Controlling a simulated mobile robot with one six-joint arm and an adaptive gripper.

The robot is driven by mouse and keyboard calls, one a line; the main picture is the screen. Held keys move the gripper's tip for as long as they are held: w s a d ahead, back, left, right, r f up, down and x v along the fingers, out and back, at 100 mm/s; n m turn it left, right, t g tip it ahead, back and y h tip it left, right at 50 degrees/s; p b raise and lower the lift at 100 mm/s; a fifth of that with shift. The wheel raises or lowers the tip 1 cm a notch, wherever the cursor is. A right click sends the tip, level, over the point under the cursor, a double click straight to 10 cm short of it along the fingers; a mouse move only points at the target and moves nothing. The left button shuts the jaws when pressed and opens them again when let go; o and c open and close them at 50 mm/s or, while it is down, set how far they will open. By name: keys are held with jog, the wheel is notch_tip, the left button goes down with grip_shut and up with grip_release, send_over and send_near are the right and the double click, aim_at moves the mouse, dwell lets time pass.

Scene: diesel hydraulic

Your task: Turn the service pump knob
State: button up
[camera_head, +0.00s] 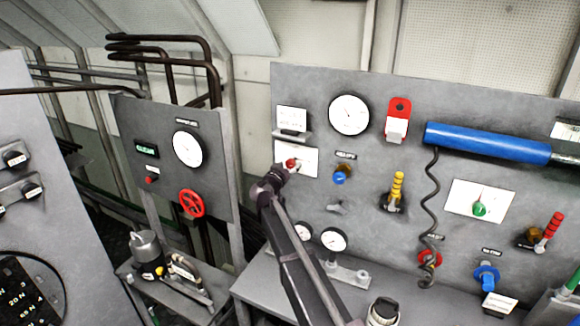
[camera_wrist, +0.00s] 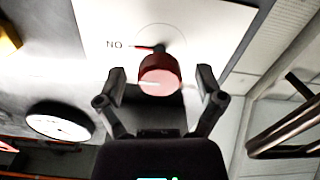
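A red knob (camera_head: 291,163) sits on a white plate (camera_head: 308,160) on the grey panel. In the wrist view the red knob (camera_wrist: 160,76) has a pale mark on its face, and the white plate (camera_wrist: 108,22) shows a printed circle and the letters "NO". No label naming the service pump is legible. My gripper (camera_wrist: 161,80) is open, with one finger on each side of the knob and a visible gap on both sides. In the head view my gripper (camera_head: 276,178) is at the plate's lower left and partly covers the knob area.
A blue knob (camera_head: 341,174) and a yellow-handled lever (camera_head: 397,188) are to the right. A round gauge (camera_head: 349,115) is above. Two small gauges (camera_head: 333,239) stand below near my arm. A red handwheel (camera_head: 192,203) is on the separate left panel.

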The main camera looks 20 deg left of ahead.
jog(key=c, duration=1.1)
jog(key=shift+n, duration=0.3)
jog(key=n, duration=0.8)
jog(key=shift+n, duration=0.3)
jog(key=n, duration=0.4)
jog(key=shift+r+n, duration=0.1)
jog(key=shift+n, duration=0.2)
jog(key=n, duration=0.4)
